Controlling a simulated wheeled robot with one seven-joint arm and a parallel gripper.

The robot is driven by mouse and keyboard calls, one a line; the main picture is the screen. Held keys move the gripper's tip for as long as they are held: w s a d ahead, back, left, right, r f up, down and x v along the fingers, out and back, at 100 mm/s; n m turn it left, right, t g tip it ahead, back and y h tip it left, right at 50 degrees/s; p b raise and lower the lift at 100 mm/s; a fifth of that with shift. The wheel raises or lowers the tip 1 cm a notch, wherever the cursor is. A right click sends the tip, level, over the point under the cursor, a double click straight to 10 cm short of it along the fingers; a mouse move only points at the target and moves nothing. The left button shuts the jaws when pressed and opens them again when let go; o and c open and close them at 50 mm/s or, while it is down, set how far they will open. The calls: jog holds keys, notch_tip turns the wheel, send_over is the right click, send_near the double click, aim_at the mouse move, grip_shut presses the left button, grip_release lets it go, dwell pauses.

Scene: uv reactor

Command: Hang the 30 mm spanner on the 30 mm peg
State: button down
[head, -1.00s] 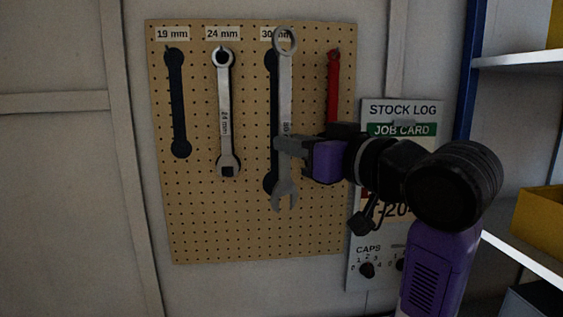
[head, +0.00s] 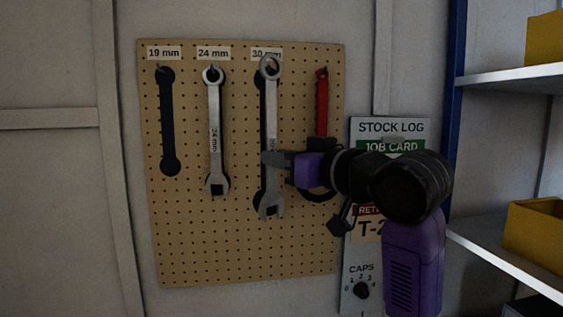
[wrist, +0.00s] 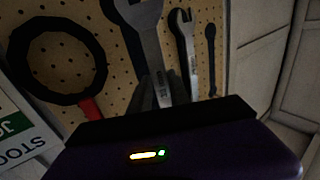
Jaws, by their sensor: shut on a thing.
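The 30 mm spanner (head: 270,125) is silver and hangs upright in my gripper (head: 272,158), its ring end up and its open jaw down. My gripper is shut on the middle of its shaft. In the head view its ring overlaps the lower part of the 30 mm label (head: 266,53), over the top of the dark spanner outline. The 30 mm peg cannot be made out, and I cannot tell whether the ring is around it. In the wrist view the spanner's jaw end (wrist: 138,12) shows at the top, in front of the pegboard (wrist: 85,20).
The 24 mm spanner (head: 214,130) hangs to the left, beside an empty dark 19 mm outline (head: 168,125). A red-handled tool with a black ring (head: 322,100) hangs close on the right. The stock log board (head: 390,128) and shelves (head: 510,78) are farther right.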

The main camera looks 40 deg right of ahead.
jog(key=shift+w+d+f+b, duration=0.1)
jog(key=shift+w+d+b, duration=0.15)
jog(key=shift+w+d, duration=0.4)
jog(key=shift+w+d+b, duration=0.2)
jog(key=shift+w+d, duration=0.15)
jog(key=shift+w, duration=0.45)
jog(key=shift+w+d+f, duration=0.35)
jog(key=shift+w+d, duration=0.05)
jog(key=shift+w, duration=0.2)
jog(key=c, duration=1.1)
grip_release()
jog(key=shift+c, duration=0.2)
jog(key=shift+f, duration=0.15)
